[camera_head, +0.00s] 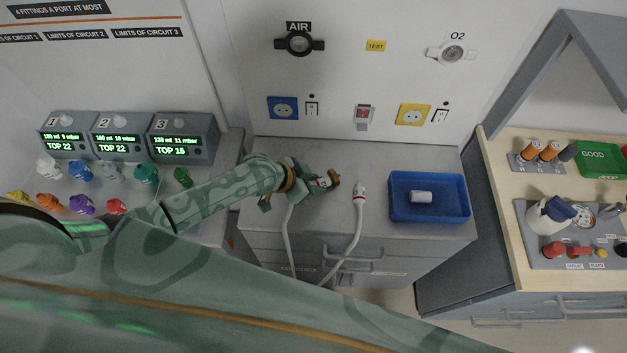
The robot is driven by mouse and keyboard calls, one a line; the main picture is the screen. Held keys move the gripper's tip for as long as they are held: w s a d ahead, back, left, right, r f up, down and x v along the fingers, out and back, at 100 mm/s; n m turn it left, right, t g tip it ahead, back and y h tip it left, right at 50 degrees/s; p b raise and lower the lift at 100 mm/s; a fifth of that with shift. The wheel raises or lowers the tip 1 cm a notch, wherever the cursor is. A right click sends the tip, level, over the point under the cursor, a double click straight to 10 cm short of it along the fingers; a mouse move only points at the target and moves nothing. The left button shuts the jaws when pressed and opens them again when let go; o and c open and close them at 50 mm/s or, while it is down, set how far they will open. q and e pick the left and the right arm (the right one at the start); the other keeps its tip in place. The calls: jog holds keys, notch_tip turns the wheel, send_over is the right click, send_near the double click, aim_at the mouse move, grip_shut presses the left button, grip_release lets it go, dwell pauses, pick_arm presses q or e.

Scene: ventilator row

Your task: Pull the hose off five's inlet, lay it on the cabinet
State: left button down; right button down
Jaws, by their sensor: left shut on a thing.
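My left gripper (328,183) is above the back left part of the grey cabinet (375,222). It is shut on a small piece with white and red on it, which looks like a hose end, mostly hidden by the fingers. A white hose (290,235) hangs below the gripper over the cabinet's front. I cannot tell whether these are one hose. No unit marked five shows. My right gripper is not in view.
A blue tray (465,215) with a white cylinder (421,197) stands at the cabinet's right. Units numbered 1 to 3 (183,141) stand at the left, with several coloured fittings (80,170) in front. Wall outlets are behind. A wooden-topped bench (510,260) stands at the right.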

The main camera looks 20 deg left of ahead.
pick_arm(q)
jog(key=c, duration=1)
grip_release()
jog(key=shift+c, duration=0.2)
jog(key=w+d+r+p+v, duration=0.1)
jog(key=p+v, duration=0.5)
jog(key=v, duration=0.5)
jog(key=w+d+r+p+v, duration=0.1)
jog(key=r+p+v, duration=0.1)
jog(key=p+v, duration=0.4)
jog(key=v, duration=0.5)
jog(key=shift+w+d+r+p, duration=0.3)
jog(key=shift+d+r+p, duration=0.05)
jog(key=shift+r+p, duration=0.05)
